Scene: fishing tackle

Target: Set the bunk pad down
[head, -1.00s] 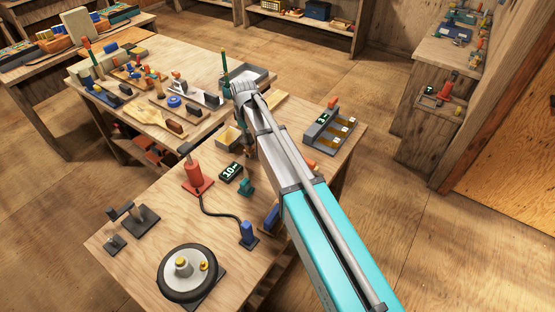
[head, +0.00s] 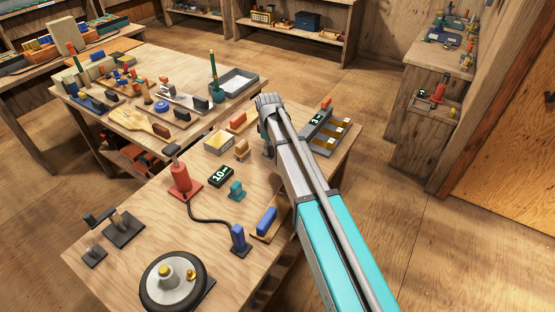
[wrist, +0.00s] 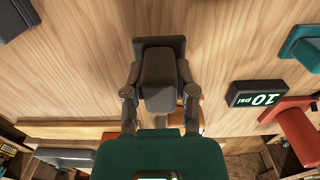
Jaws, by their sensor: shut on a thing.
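In the wrist view my gripper (wrist: 160,95) has its two fingers closed on a dark grey block with a wider dark plate at its far end, which I take to be the bunk pad (wrist: 160,72). It is over the bare wood of the near table. I cannot tell whether its underside touches the wood. In the head view the end of my arm hides most of the gripper and the pad; only a little dark shape shows under the wrist.
The near table (head: 130,245) holds a 10 psi display (head: 220,177), a small teal piece (head: 236,190), a red pump (head: 180,178), a blue block (head: 266,220) and a wheel (head: 172,281). A grey unit with several yellow slots (head: 322,132) stands right of my wrist.

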